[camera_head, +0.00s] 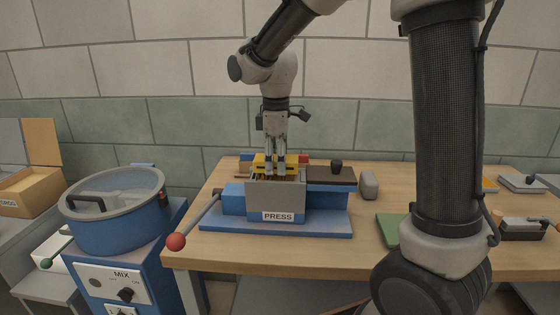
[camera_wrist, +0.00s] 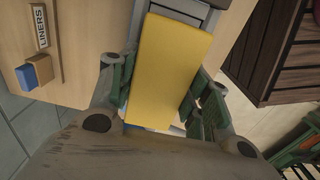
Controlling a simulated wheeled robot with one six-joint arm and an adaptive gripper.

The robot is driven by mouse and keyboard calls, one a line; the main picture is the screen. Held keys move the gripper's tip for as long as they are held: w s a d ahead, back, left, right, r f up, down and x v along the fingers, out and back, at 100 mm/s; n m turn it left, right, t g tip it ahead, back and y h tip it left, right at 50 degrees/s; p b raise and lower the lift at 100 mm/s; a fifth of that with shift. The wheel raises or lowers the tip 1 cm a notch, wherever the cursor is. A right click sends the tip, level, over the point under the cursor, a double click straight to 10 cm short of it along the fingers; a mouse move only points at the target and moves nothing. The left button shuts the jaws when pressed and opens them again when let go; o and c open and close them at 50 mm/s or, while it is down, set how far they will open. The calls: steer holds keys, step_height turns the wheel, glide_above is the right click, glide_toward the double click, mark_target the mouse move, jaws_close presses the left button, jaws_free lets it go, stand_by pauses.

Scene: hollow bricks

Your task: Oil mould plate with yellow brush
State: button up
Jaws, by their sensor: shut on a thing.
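The yellow brush (camera_wrist: 172,68) fills the middle of the wrist view as a plain yellow block between the green-padded fingers of my gripper (camera_wrist: 160,100). My gripper (camera_head: 274,168) is shut on it and points straight down over the blue and grey press (camera_head: 277,201), marked PRESS. I cannot make out the mould plate inside the box.
The press's lever with a red ball (camera_head: 176,241) sticks out front left. A dark board (camera_head: 330,175) with a black knob lies right of the box. A grey block (camera_head: 369,185) and a green plate (camera_head: 389,228) are farther right. The blue mixer (camera_head: 115,220) stands left.

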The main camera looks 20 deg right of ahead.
steer(key=shift+d, duration=0.1)
steer(key=shift+s+d, duration=0.35)
steer(key=shift+d, duration=0.35)
steer(key=shift+w+a, duration=0.4)
steer(key=shift+a, duration=0.45)
steer(key=shift+d, duration=0.1)
steer(key=shift+s+d, duration=0.4)
steer(key=shift+d, duration=0.35)
steer(key=shift+a, duration=0.15)
steer(key=shift+w+a, duration=0.35)
steer(key=shift+a, duration=0.35)
